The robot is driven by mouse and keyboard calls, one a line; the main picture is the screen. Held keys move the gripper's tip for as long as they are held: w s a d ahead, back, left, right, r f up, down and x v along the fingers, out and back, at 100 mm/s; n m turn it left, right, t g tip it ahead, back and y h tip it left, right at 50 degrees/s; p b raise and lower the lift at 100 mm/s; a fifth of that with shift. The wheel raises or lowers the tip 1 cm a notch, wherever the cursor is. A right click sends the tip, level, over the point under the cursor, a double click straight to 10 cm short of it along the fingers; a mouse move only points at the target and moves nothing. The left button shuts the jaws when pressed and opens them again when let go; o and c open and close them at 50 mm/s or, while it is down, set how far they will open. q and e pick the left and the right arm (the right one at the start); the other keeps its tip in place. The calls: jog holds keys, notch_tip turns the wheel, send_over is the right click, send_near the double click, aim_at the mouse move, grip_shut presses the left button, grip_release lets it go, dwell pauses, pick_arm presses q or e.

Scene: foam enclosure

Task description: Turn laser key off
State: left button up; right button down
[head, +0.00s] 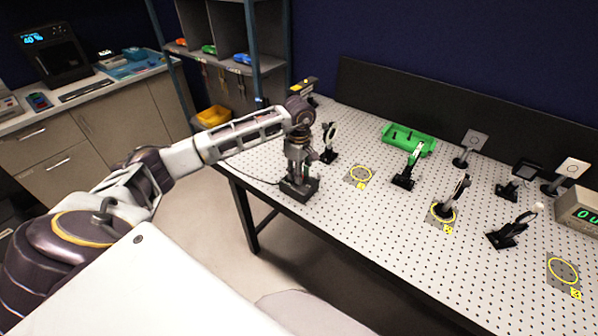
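My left arm reaches in from the left over the near left corner of the perforated optical table (345,205). My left gripper (298,174) points down at a small black box (299,189) with a cable, which stands at the table's front edge. The fingertips are at or just above the top of the box; I cannot tell whether they touch it. The gripper hides the top of the box, and I cannot make out a key or its position. The finger opening is too small to read. My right gripper is not in view.
A black device with a yellow label (303,87) stands behind my wrist. A mirror mount (329,143) is just right of the gripper. Several other mounts, a green tray (408,139) and a display box (580,208) stand further right. Yellow rings (360,174) mark spots on the table.

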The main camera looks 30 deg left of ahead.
pick_arm(q)
jog(key=shift+c, duration=0.2)
grip_shut()
